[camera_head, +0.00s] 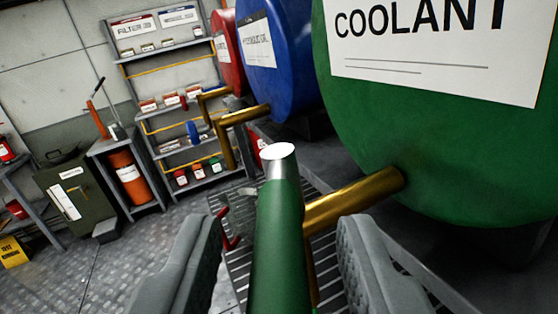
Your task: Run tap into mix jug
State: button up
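A green tap handle (279,235) with a bright silver end stands upright in the middle of the view. A brass pipe (355,198) runs from the front of the green COOLANT drum (430,140) and passes behind the handle. My gripper (282,265) is open, with one grey finger on each side of the green handle. Gaps show between the handle and both fingers. The lower part of the handle runs out of the bottom of the view. I cannot make out a mix jug, and the tap's outlet is mostly hidden behind the handle.
A blue drum (272,62) and a red drum (229,60) with brass pipes stand further back. A metal grate (325,250) lies below the taps. A shelf rack (155,75), a small stand (100,148) and a dark green cabinet (78,200) line the left. The floor (145,245) at left is mostly clear.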

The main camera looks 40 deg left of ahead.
aim_at(279, 201)
jog(key=shift+x, duration=1.55)
jog(key=shift+c, duration=0.2)
grip_shut()
